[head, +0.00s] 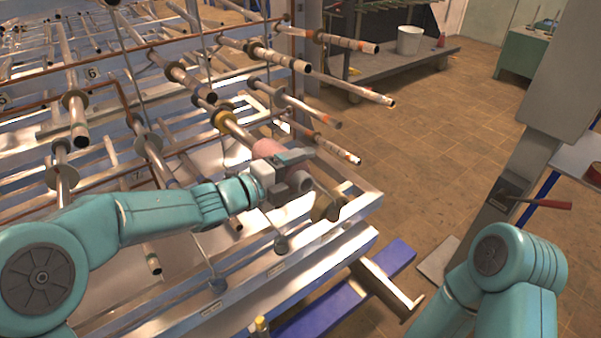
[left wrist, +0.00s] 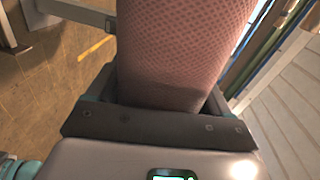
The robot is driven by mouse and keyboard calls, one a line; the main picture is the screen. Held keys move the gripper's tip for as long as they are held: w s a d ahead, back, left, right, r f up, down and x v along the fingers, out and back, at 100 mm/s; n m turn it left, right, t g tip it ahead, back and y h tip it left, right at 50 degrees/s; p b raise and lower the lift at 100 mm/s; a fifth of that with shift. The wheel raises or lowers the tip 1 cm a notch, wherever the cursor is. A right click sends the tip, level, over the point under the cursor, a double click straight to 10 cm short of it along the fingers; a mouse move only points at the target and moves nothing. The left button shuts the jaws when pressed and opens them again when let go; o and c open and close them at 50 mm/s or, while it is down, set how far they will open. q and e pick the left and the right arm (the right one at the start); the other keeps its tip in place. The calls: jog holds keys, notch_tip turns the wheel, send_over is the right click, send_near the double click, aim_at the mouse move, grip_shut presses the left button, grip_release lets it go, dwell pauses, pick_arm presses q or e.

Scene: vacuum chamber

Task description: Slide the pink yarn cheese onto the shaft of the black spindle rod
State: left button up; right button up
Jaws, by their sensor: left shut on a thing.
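The pink yarn cheese (head: 267,147) is held by my left gripper (head: 287,167), near the right end of the rack. In the left wrist view the cheese (left wrist: 180,50) fills the upper middle, with its dimpled pink surface between the jaws of the left gripper (left wrist: 160,100). In the head view a metal rod with a brass-coloured collar (head: 238,130) runs towards the cheese from the upper left. I cannot tell whether the cheese touches this rod or is around it. No rod stands out as clearly black; several have dark ends. My right gripper is out of view.
The rack has several protruding rods (head: 345,90) above and beside the cheese, close to my left arm. A pale metal beam (head: 330,232) lies below. A blue beam (head: 390,262) is near the floor. The tiled floor (head: 440,150) to the right is open. A grey post (head: 530,150) stands at right.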

pick_arm(q)
jog(key=shift+w, duration=0.1)
jog(key=shift+w+a+f+p, duration=0.1)
jog(key=shift+w+a+p, duration=0.65)
jog(key=shift+w, duration=0.2)
jog(key=shift+w+a+f+p, duration=0.1)
jog(key=shift+w+a+p, duration=0.6)
jog(key=shift+w, duration=0.35)
